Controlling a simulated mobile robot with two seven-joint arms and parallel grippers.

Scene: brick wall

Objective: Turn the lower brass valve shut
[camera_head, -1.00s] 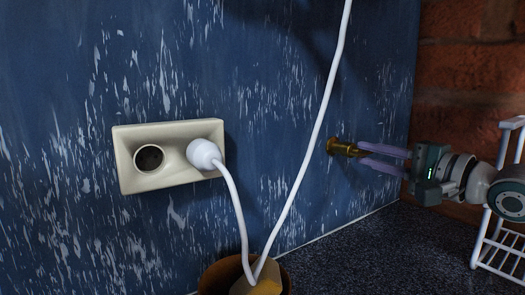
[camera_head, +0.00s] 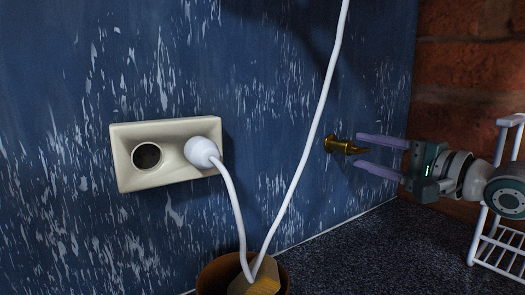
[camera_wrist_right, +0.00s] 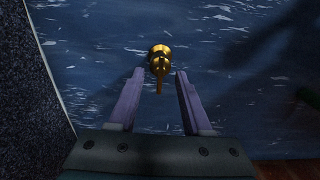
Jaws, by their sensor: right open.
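A brass valve (camera_head: 343,146) sticks out from the blue wall at the right of the head view. In the right wrist view the valve (camera_wrist_right: 159,62) shows as a round body with a narrow handle pointing down between my fingers. My right gripper (camera_head: 357,150) has purple fingers and is open, with its tips close to the valve. In the right wrist view my right gripper (camera_wrist_right: 160,72) has its fingertips on either side of the handle, with gaps on both sides. Only one brass valve shows. My left gripper is not in view.
A cream double socket (camera_head: 168,153) is on the wall, with a white plug (camera_head: 202,152) in its right side. A white cable (camera_head: 306,150) hangs in front of the wall near the valve. A brown pot (camera_head: 218,277) and a white wire rack (camera_head: 497,240) stand on the dark speckled surface (camera_head: 375,255).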

